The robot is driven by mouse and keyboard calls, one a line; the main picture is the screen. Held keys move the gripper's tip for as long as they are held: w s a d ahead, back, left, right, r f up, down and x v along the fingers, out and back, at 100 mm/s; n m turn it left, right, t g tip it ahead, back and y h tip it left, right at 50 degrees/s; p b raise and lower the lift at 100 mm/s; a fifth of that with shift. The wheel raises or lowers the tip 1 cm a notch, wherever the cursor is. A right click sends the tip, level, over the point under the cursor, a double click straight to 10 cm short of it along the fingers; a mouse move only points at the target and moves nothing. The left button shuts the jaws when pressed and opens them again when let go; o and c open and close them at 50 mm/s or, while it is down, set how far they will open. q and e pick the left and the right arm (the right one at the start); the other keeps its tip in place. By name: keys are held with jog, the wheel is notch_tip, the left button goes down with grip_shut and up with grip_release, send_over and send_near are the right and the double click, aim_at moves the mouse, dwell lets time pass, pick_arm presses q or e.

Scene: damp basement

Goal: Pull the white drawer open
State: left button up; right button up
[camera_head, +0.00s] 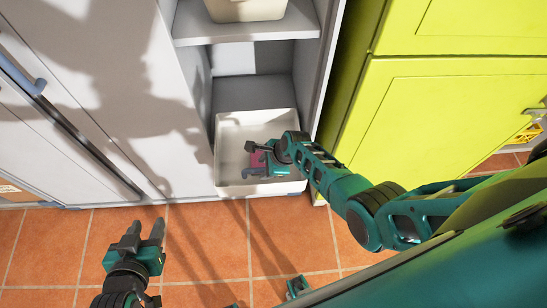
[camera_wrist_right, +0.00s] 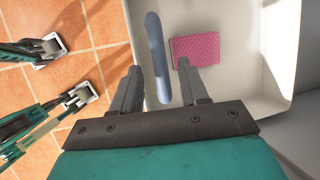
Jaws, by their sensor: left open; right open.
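The white drawer (camera_head: 228,133) shows at the bottom of the white cabinet, with its inside visible from above. It also shows in the right wrist view (camera_wrist_right: 225,15). My right gripper (camera_head: 254,160) is over the front part of the drawer. In the right wrist view, its two fingers (camera_wrist_right: 159,84) are apart, with the handle appearing between them; I cannot tell whether they touch it. A pink textured item (camera_wrist_right: 197,48) lies inside the drawer. My left gripper (camera_head: 141,238) is open and empty above the floor.
A pale container (camera_head: 245,8) sits on the shelf above the drawer. A yellow-green cabinet (camera_head: 430,110) stands right. The tiled floor (camera_head: 205,240) in front is mostly clear.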

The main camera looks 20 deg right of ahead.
jog(key=shift+p+v, duration=0.5)
jog(key=shift+v, duration=0.55)
jog(key=v, duration=1)
jog(key=s+r+n+t, duration=0.3)
jog(key=s+n+t, duration=0.1)
jog(key=n, duration=0.7)
jog(key=s+r+n+t+h, duration=0.1)
jog(key=s+r+n+t, duration=0.2)
jog(key=n, duration=0.9)
jog(key=s+r, duration=0.1)
jog(key=s, duration=0.2)
jog(key=shift+d+t+h, duration=0.3)
jog(key=shift+d+t, duration=0.05)
jog(key=shift+t, duration=0.05)
